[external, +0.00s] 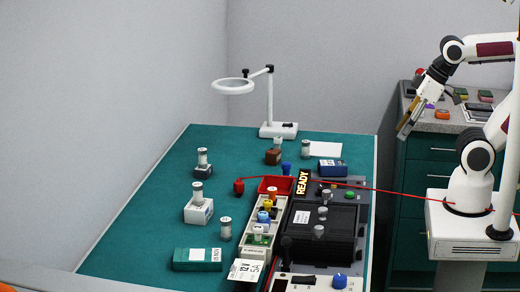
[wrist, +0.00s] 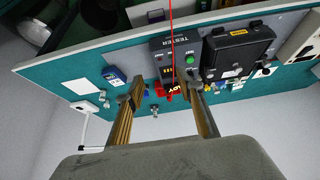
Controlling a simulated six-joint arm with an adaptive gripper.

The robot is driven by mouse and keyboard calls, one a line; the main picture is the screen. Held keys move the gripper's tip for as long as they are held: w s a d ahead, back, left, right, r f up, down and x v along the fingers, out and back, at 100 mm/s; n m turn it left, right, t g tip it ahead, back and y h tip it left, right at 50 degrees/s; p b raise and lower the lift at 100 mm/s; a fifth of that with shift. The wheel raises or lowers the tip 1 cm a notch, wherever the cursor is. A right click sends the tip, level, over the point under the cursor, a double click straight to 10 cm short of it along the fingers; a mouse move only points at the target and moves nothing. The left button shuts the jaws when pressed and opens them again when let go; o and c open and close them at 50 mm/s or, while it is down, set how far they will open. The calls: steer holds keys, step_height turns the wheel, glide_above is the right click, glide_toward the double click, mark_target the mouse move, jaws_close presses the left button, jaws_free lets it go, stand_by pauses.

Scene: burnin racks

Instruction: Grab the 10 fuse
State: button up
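Several small pale cylindrical fuses stand about the green bench in the external view: one on a dark block (external: 202,157), one on a white block (external: 197,190), one on the mat (external: 225,229), and one near the white paper (external: 305,148). Their markings are too small to read, so I cannot tell which is the 10 fuse. My gripper (external: 403,128) hangs in the air right of the bench, well away from the fuses. In the wrist view my gripper (wrist: 164,88) has its two fingers apart, with nothing held between them.
A magnifier lamp (external: 269,100) stands at the back. A red bin (external: 273,185), a READY sign (external: 303,182), a black tester (external: 320,230) and a teal box (external: 197,259) crowd the bench's right and front. A thin red line crosses the scene. The left mat is mostly clear.

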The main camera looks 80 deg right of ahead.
steer(key=w+d+r+n+t+h, duration=0.1)
steer(key=w+r+n+t, duration=0.4)
steer(key=w+r+n, duration=0.45)
steer(key=w+d+r+n+t, duration=0.1)
steer(key=w+r+n+t, duration=0.45)
steer(key=w+r, duration=0.75)
steer(key=w+a+r+n+t+y, duration=0.1)
steer(key=w+a+r+n+y, duration=1.05)
steer(key=n, duration=0.95)
steer(key=w+a+f+n+g+y, duration=0.2)
steer(key=w+a+f+n+g, duration=0.25)
steer(key=f+n, duration=0.3)
steer(key=w+a+f+n+g+y, duration=0.1)
steer(key=w+a+f+n+g, duration=0.4)
steer(key=f, duration=0.4)
steer(key=d+f+n+g, duration=0.1)
steer(key=f+g, duration=0.1)
steer(key=f, duration=1)
steer(key=d+f+n+g, duration=0.1)
steer(key=f+n+g, duration=0.1)
steer(key=f, duration=1)
steer(key=w+f+n+g, duration=0.1)
steer(key=f+g, duration=0.1)
steer(key=f, duration=1)
steer(key=shift+w+d+f, duration=0.1)
steer(key=shift+d, duration=0.3)
